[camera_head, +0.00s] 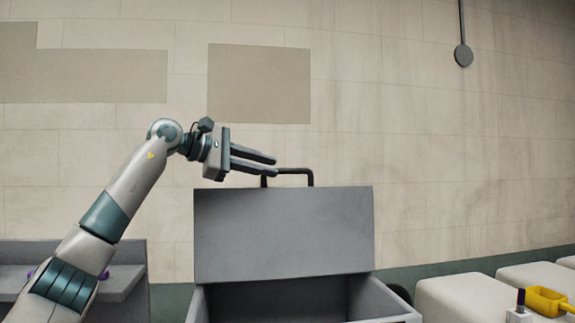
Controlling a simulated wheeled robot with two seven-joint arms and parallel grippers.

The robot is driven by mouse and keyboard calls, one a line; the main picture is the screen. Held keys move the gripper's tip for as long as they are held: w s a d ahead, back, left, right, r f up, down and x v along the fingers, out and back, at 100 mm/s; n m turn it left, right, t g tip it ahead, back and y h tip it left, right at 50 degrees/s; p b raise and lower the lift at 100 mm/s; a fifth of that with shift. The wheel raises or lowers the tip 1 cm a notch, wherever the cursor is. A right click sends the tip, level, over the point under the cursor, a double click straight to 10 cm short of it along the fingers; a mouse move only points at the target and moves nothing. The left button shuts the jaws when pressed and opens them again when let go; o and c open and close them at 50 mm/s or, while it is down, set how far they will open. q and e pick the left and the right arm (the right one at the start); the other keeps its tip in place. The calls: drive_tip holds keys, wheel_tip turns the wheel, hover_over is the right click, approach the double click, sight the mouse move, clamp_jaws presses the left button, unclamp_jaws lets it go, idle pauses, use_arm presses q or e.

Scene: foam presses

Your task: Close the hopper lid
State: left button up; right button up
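The hopper lid (284,234) is a flat grey panel standing raised and nearly upright at the back of the grey hopper (372,301). The hopper's open inside shows below the lid. A black bar handle (296,171) sticks up from the lid's top edge. My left gripper (275,166) is raised at the top left of the lid, with its two dark fingers pointing right toward the handle. The fingers are apart with a gap between them. They overlap the handle's left end in the picture; I cannot tell whether they touch it. My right gripper is not in view.
White foam blocks (460,299) stand at the right, with a yellow scoop-like container (547,301) and a small dark-tipped item (520,301) near them. A grey bench or bin (125,279) is at the lower left.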

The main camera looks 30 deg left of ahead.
sight(288, 171)
use_arm(q)
drive_tip(key=p+x, duration=0.2)
drive_tip(key=x, duration=0.3)
drive_tip(key=shift+d, duration=0.15)
drive_tip(key=shift+w+d+f, duration=0.2)
drive_tip(key=shift+w+d, duration=0.1)
drive_tip(key=shift+w, duration=0.3)
clamp_jaws()
